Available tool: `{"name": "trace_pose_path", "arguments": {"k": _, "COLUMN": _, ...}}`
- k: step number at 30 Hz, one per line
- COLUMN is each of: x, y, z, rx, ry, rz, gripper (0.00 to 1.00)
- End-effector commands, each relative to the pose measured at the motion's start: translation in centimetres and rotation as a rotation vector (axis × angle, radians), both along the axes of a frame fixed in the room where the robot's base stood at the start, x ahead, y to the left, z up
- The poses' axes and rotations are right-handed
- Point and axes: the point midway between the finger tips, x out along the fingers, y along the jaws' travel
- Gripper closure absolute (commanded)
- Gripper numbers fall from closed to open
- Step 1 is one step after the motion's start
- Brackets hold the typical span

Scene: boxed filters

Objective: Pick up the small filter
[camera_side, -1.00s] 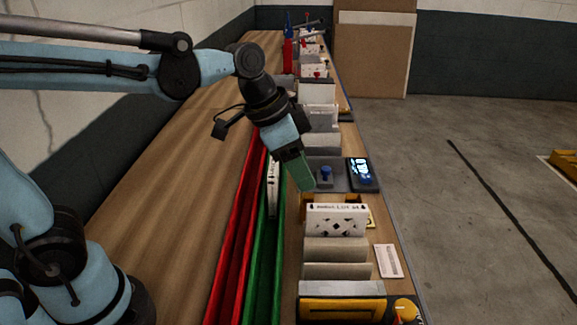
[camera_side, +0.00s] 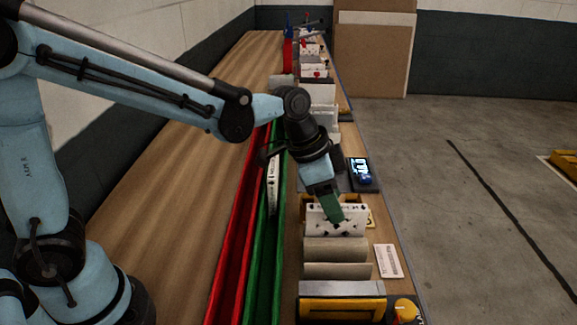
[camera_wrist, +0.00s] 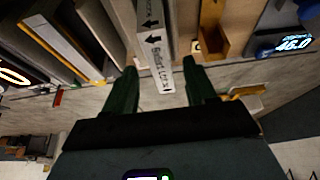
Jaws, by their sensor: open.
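A white boxed filter with printed black marks (camera_side: 318,218) stands upright in the row on the bench, just behind two plain beige panels. I take it for the small filter. My gripper (camera_side: 337,222) is at its top edge, with green fingers pointing down. In the wrist view the filter's white edge, with arrows and lettering (camera_wrist: 158,62), lies between the two green fingers of my gripper (camera_wrist: 161,88). The fingers are open, with a gap visible on each side of the filter. The fingertips partly hide its face in the side view.
Beige panels (camera_side: 335,250) stand close in front of the filter. A device with a lit display (camera_side: 361,171) sits behind it to the right; a white card (camera_side: 388,261) lies nearby. Red (camera_side: 237,235) and green (camera_side: 259,260) channels run along the left, one holding another white filter (camera_side: 272,187).

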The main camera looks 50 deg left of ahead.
Motion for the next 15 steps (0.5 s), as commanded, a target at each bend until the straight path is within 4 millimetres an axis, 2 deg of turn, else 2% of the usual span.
{"name": "trace_pose_path", "arguments": {"k": 9, "x": 1.3, "y": -1.1, "z": -3.4, "rx": 0.001, "ry": -0.001, "rz": -0.001, "gripper": 0.44}}
{"name": "trace_pose_path", "arguments": {"k": 15, "x": 1.5, "y": -1.3, "z": -4.3, "rx": 0.001, "ry": -0.001, "rz": 0.0, "gripper": 0.44}}
